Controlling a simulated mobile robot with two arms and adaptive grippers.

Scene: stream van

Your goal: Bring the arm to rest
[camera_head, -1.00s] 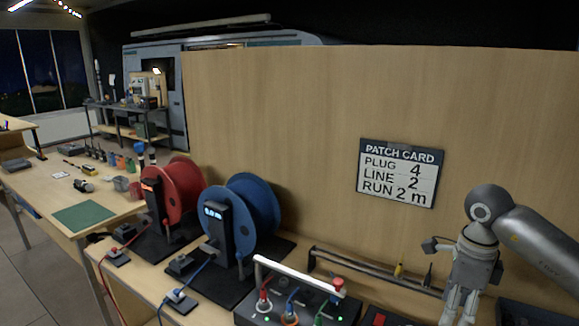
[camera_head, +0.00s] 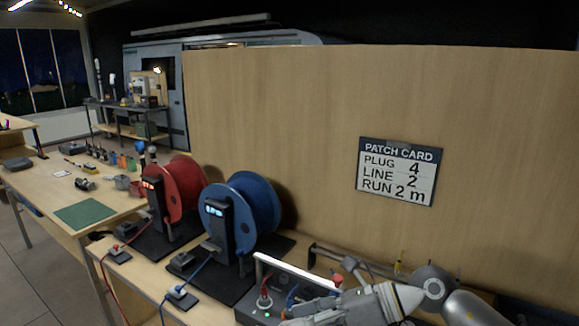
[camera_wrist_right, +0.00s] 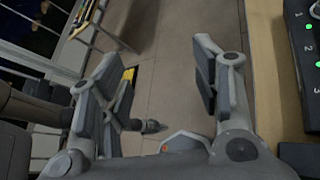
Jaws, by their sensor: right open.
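My right arm comes in from the right in the head view, low in front of the wooden panel. Its gripper (camera_head: 296,318) is at the bottom edge, partly cut off, in front of the dark patch box (camera_head: 252,312) and covering much of it. In the right wrist view the gripper (camera_wrist_right: 160,75) is open, its two fingers wide apart with nothing between them. Floor shows below and between the fingers. My left gripper is not in view.
A bench edge (camera_wrist_right: 262,80) and a box with green lights (camera_wrist_right: 310,45) lie right of the fingers. The blue reel (camera_head: 255,212) and red reel (camera_head: 183,190) stand left of the arm. A patch card (camera_head: 398,172) hangs on the panel (camera_head: 300,110).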

